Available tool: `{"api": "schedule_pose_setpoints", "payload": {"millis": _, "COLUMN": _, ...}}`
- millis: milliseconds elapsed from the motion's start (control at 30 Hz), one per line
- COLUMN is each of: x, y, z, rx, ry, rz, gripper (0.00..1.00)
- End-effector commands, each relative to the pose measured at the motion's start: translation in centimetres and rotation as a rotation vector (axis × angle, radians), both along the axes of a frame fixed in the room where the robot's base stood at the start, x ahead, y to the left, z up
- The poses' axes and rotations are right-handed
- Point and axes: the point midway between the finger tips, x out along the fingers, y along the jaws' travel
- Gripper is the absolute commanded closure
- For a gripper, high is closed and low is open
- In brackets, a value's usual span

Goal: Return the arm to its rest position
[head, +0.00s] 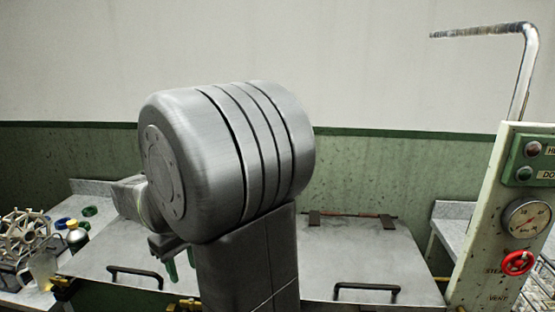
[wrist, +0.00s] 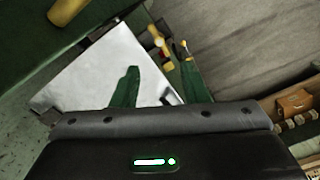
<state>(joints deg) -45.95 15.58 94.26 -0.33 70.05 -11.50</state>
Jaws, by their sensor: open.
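My arm fills the middle of the head view, with a large grey joint in front of the basin lid. My gripper (head: 180,265) shows only partly, below and left of that joint, and the joint and the link under it hide much of the rest. In the wrist view my gripper (wrist: 158,80) has its two green fingers apart with nothing held between them. A pale flat sheet or panel (wrist: 95,75) lies beyond the fingers. A small yellow fitting (wrist: 157,38) shows beyond the gap between them.
Metal lids with black handles (head: 367,288) spread behind and beside my arm. At right stands a control panel (head: 500,215) with a gauge (head: 527,218) and red valve wheel (head: 517,262); a bent pipe (head: 525,60) rises above it. At left is a spoked reel (head: 25,235).

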Motion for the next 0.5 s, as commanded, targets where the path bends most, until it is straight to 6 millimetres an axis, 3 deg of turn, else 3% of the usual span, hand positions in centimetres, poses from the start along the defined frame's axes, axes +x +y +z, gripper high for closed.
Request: {"api": "schedule_pose_setpoints", "payload": {"millis": 500, "x": 0.0, "y": -0.1, "z": -9.9, "rx": -0.004, "ry": 0.004, "rz": 0.001, "gripper": 0.59}}
